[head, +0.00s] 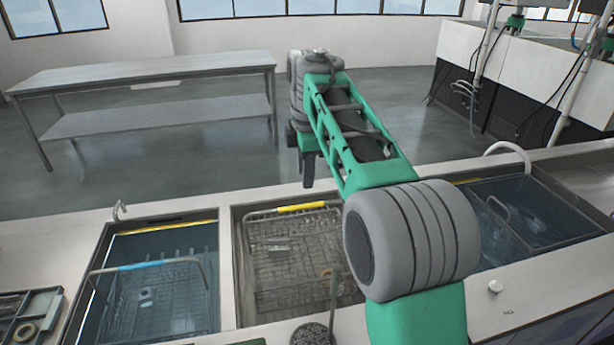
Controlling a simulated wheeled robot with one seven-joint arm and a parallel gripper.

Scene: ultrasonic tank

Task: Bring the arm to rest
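My arm reaches out from the lower right, up and over the counter, with its green link and grey joint in front of the tanks. My gripper (307,170) points down at the end of the arm, above the far edge of the middle tank. Its dark fingers are seen small and nearly edge-on, so I cannot tell whether it is open or shut. I see nothing clearly hanging from it.
The left tank (224,270) holds a blue-handled wire basket (150,300). The middle tank holds a yellow-handled basket (285,262). The right tank (530,215) is partly behind my arm. A parts tray (50,312) lies at left. A steel table (150,70) stands beyond open floor.

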